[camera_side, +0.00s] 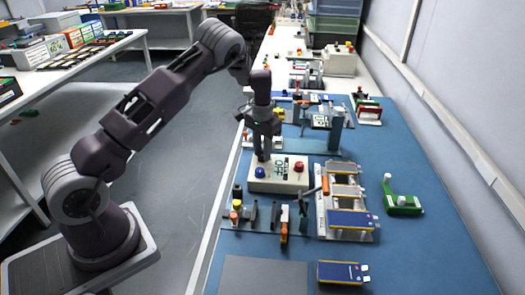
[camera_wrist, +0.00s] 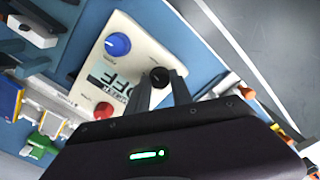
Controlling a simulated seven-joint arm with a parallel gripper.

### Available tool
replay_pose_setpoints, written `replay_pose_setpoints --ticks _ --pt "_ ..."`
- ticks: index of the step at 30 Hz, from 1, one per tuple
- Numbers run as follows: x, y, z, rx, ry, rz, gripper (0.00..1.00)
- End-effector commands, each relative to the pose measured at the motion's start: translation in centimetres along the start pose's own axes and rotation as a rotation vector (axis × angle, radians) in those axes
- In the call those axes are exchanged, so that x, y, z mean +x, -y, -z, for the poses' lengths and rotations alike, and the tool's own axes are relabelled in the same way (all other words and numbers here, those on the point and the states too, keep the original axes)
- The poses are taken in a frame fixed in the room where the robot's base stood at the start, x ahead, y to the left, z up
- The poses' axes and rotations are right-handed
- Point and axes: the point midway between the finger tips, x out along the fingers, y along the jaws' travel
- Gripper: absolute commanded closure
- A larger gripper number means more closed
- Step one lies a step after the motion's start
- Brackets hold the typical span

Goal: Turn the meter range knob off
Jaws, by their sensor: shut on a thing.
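The meter (camera_side: 308,184) is a cream box on the blue bench mat, with a blue knob (camera_side: 260,172), a red knob (camera_side: 299,166) and a display that shows large dark letters. In the wrist view the meter (camera_wrist: 132,37) is close below me, with its blue knob (camera_wrist: 117,44) and red knob (camera_wrist: 103,111) clear of my fingers. The black range knob (camera_wrist: 159,74) sits between my fingertips. My gripper (camera_side: 263,157) points down at the meter's far left part and is shut on this knob. The display is partly covered by a finger and seems to read OFF.
A rack of flat pouch cells (camera_side: 348,218) stands right of the meter. Small fixtures with an orange clamp (camera_side: 284,222) stand in front. A green holder (camera_side: 403,205) lies further right. A blue post fixture (camera_side: 336,130) stands behind. The mat at front right is clear.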

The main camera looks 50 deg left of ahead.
Motion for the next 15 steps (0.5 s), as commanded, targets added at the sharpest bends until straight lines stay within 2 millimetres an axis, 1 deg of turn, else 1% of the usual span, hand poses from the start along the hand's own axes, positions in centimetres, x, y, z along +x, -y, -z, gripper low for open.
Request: replay_pose_setpoints --ticks 15 --pt "-0.09 0.03 0.09 -0.487 -0.003 0.000 1.00"
